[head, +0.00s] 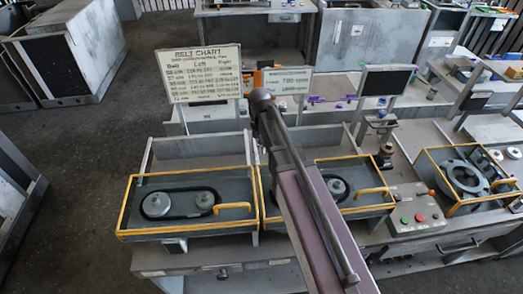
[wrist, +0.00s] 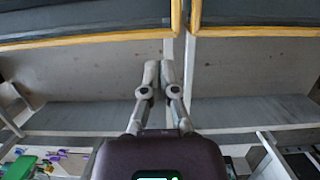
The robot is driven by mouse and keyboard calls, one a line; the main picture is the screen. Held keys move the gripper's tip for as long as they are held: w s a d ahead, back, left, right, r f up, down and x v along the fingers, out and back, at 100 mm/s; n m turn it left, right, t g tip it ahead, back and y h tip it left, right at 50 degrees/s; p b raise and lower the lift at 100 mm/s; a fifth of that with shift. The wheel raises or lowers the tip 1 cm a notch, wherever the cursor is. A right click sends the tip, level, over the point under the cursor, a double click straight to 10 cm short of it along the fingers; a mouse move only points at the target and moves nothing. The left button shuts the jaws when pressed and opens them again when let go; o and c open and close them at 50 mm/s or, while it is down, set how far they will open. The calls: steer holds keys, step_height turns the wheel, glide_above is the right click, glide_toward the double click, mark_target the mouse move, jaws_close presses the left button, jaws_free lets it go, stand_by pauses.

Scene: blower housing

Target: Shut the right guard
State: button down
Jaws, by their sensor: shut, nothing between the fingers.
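Two yellow-edged guards lie side by side over bench housings in the head view. The left guard (head: 182,235) is a full rectangle with a yellow handle, and a belt on two pulleys shows inside it. The right guard (head: 372,210) has a yellow handle (head: 372,192) at its right; my arm hides its left part. It looks about level; I cannot tell whether it is fully down. My gripper (wrist: 159,66) is shut and empty in the wrist view, below two yellow frame edges near the gap between them. Its fingers are not clear in the head view.
A belt chart (head: 201,75) and a smaller sign (head: 288,82) stand behind the guards. A button panel (head: 416,208) lies right of the right guard, with another yellow-framed box (head: 466,180) beyond it. A dark screen (head: 386,81) stands at the back.

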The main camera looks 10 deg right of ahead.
steer(key=shift+p+v, duration=1.5)
steer(key=shift+v, duration=0.35)
